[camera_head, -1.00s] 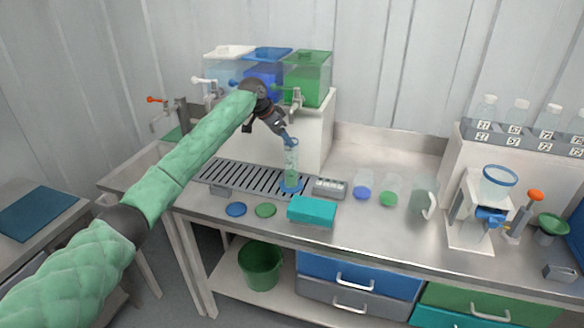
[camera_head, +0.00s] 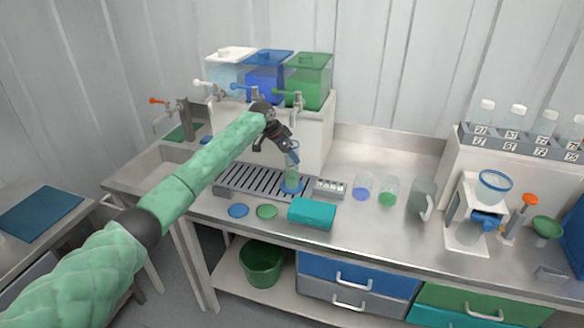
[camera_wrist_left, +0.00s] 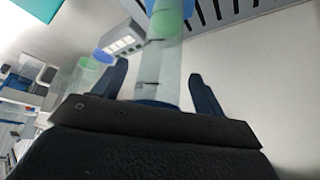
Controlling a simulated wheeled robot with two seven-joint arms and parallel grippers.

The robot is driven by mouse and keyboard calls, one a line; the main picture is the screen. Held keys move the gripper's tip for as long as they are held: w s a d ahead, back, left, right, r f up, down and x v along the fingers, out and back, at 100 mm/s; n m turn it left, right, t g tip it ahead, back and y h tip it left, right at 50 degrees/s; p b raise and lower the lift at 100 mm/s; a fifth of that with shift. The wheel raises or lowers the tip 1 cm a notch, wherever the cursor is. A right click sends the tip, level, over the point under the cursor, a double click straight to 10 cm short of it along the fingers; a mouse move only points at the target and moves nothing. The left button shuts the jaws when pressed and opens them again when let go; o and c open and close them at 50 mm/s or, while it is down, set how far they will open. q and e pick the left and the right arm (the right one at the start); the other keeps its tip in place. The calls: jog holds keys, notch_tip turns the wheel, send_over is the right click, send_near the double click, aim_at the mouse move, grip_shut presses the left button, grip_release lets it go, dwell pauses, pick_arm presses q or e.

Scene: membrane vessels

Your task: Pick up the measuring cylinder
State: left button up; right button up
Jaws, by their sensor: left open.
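The measuring cylinder (camera_head: 292,172) is a clear, narrow tube with a blue base, upright at the right end of the slotted drain grate. My left gripper (camera_head: 290,148) is at its upper part, coming from above and behind. In the left wrist view the cylinder (camera_wrist_left: 158,70) runs between the two dark blue fingers of the left gripper (camera_wrist_left: 160,85). The fingers are open, with a gap visible on each side of the tube. My right gripper is not in view.
The drain grate (camera_head: 245,181) lies left of the cylinder. A grey device (camera_head: 329,188) stands close to its right, and a teal block (camera_head: 312,213) lies in front. Blue (camera_head: 238,210) and green discs (camera_head: 266,211) lie front left. Tanks with taps (camera_head: 268,78) stand behind.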

pick_arm(q)
jog(key=shift+c, duration=0.4)
jog(key=c, duration=1.4)
grip_shut()
